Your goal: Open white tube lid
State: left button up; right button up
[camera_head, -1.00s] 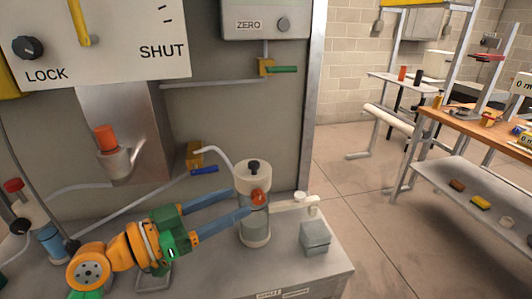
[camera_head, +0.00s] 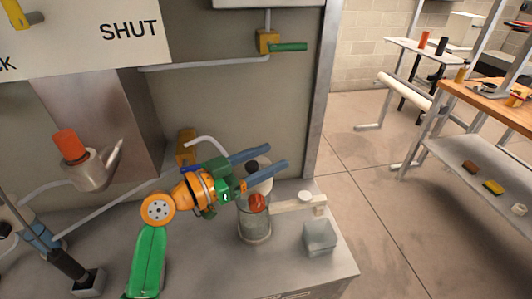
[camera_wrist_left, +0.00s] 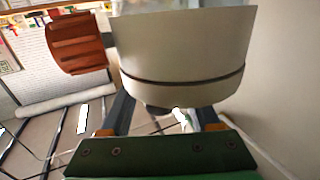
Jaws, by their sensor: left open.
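The white tube (camera_head: 254,228) stands upright on the metal bench, with a clear lower part and an orange-red knob (camera_head: 257,203) on its front. Its white lid (camera_head: 262,162) has a black knob (camera_head: 252,167) on top and is partly covered by my gripper. My left gripper (camera_head: 278,157) is open, its two blue fingers reaching across at lid height, one each side of the black knob. In the left wrist view, the white tube (camera_wrist_left: 180,45) fills the upper middle, with a dark seam above the lid band (camera_wrist_left: 188,93). The fingers show on either side below it. My right gripper is not in view.
A clear square container (camera_head: 320,238) stands right of the tube, below a pale arm with a white cap (camera_head: 305,196). The panel wall is close behind. An orange-topped metal spout (camera_head: 88,165) is at left. Open floor lies right of the bench.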

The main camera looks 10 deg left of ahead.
pick_arm(q)
jog(key=shift+a, duration=0.1)
jog(key=shift+c, duration=0.2)
jog(key=shift+s, duration=0.1)
grip_shut()
dwell(1.0)
